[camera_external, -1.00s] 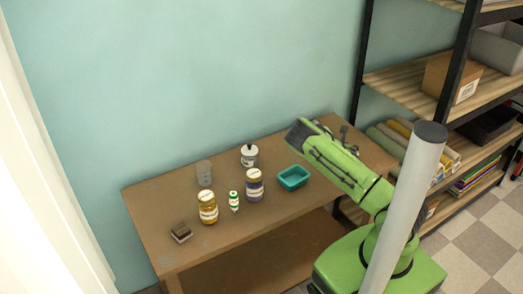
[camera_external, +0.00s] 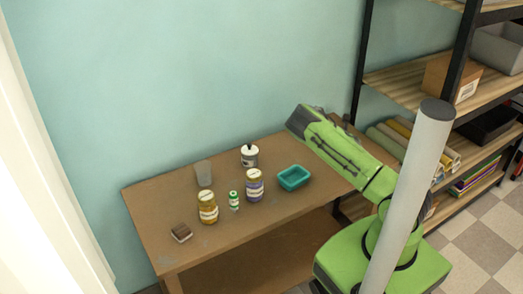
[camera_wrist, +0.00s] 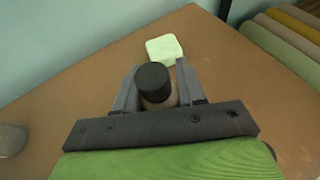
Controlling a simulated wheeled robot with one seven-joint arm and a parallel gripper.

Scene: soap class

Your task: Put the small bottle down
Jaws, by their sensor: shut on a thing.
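My gripper (camera_wrist: 158,70) is shut on a small bottle with a black cap (camera_wrist: 153,78) and a brownish body. The bottle stands between the two grey fingers, its cap toward the wrist camera. Its lower part is hidden, so I cannot tell whether it touches the brown table (camera_wrist: 90,75). In the external view my arm reaches over the right end of the table (camera_external: 150,205) and hides the held bottle.
A pale block (camera_wrist: 164,48) lies just beyond the gripper. A teal tray (camera_external: 293,178), a purple jar (camera_external: 254,187), a white bottle with dark top (camera_external: 249,157), a small green-capped bottle (camera_external: 234,201), a yellow jar (camera_external: 208,208) and a grey cup (camera_external: 203,174) stand further left.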

